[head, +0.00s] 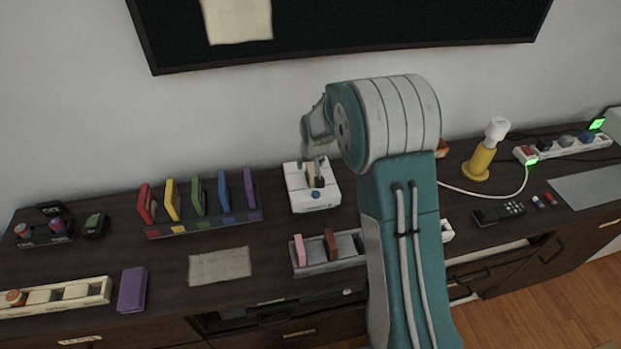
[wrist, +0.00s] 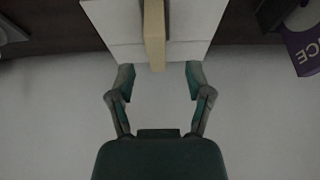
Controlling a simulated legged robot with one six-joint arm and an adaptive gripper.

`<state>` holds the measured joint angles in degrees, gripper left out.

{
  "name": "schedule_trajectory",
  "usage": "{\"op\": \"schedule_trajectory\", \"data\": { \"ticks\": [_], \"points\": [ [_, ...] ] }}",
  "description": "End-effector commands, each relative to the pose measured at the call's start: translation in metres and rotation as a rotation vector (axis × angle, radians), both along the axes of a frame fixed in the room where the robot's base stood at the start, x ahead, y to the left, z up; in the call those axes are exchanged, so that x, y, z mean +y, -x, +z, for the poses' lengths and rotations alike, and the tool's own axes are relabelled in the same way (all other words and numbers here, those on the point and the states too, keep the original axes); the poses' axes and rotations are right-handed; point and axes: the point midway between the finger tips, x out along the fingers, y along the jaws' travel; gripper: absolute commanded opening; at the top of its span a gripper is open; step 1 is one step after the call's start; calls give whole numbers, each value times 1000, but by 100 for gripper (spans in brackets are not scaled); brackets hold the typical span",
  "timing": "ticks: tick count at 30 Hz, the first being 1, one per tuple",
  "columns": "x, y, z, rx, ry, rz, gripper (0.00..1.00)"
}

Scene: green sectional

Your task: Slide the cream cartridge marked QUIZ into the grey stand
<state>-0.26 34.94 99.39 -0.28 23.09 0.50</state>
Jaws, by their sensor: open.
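A cream cartridge (wrist: 154,38) stands upright in a white console (wrist: 115,22), its end projecting toward my gripper in the wrist view. No QUIZ marking is readable on it. My gripper (wrist: 160,80) is open and empty, with one finger on either side of the cartridge's line and the cartridge end just beyond the fingertips. In the head view the white console (head: 323,198) stands on the dark cabinet below my gripper, and my gripper partly hides the cartridge. A grey stand (head: 330,266) in front of the console holds a pink and a brown cartridge; my arm covers its right part.
A long rack (head: 190,229) of several coloured cartridges stands to the left. A purple box (head: 132,289) and a pale rack (head: 95,291) are at the front left. A yellow lamp-like object (head: 482,162), cables and a power strip (head: 570,147) are on the right.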

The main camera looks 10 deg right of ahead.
Motion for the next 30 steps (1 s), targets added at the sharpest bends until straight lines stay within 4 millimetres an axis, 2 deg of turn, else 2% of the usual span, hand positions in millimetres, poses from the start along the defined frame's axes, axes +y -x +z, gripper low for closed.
{"op": "schedule_trajectory", "data": {
  "ticks": [1, 6, 15, 17, 18, 19, 20, 30],
  "points": [
    [-2, -1, -11, 5, 0, -1, 66],
    [-3, -8, -31, 3, 0, 0, 66],
    [-2, -10, -35, 0, 0, 0, 66],
    [-2, -10, -35, 1, 0, 0, 39],
    [-2, -10, -35, 1, 0, 0, 21],
    [-2, -10, -35, 1, 0, 0, 8],
    [-2, -10, -35, 1, 0, 0, 0],
    [-2, -10, -35, 2, 0, 0, 0]
  ]
}}
